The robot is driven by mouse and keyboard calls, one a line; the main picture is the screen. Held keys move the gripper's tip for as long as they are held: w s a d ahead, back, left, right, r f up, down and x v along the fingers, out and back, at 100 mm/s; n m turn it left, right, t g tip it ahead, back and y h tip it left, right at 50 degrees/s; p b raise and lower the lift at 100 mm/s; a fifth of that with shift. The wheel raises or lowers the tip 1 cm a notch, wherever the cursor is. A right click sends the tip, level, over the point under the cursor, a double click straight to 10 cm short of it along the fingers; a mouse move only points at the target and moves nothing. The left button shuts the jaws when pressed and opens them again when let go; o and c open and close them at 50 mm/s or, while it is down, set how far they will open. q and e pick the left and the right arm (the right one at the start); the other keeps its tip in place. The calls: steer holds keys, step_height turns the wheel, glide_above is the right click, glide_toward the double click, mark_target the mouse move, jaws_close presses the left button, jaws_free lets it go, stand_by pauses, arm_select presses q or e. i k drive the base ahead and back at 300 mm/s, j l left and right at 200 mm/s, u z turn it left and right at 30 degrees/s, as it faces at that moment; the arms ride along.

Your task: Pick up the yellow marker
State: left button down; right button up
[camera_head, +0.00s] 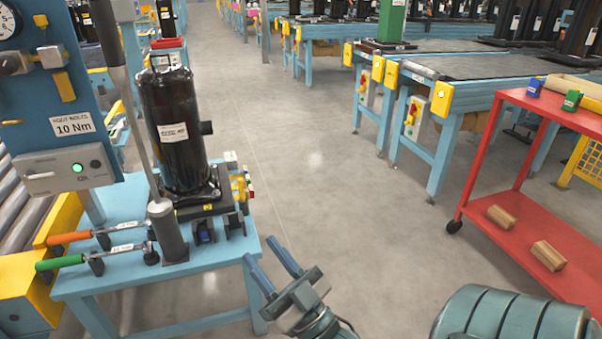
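Small yellow items (240,188) show at the right edge of the blue workstation table (215,266), just right of the black compressor's base. They are too small for me to tell which one is the yellow marker. My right gripper (261,248) is in front of the table's right edge, below and right of those items in the picture. Its two fingers are spread apart with nothing between them. My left gripper does not show.
The black compressor (175,125) stands upright on the table. A red cart (540,255) with wooden blocks stands at right. The grey floor between is clear.

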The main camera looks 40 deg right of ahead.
mark_target(242, 197)
steer(key=i+l+z, duration=0.15)
steer(key=z, duration=0.25)
steer(key=i+l+z, duration=0.25)
steer(key=z, duration=0.2)
steer(key=i+l+u, duration=0.15)
steer(key=l, duration=0.4)
steer(key=i+l+u, duration=0.2)
steer(key=l, duration=0.35)
steer(key=i+l+u, duration=0.15)
steer(key=l, duration=0.4)
steer(key=l+u, duration=0.2)
steer(key=l, duration=0.4)
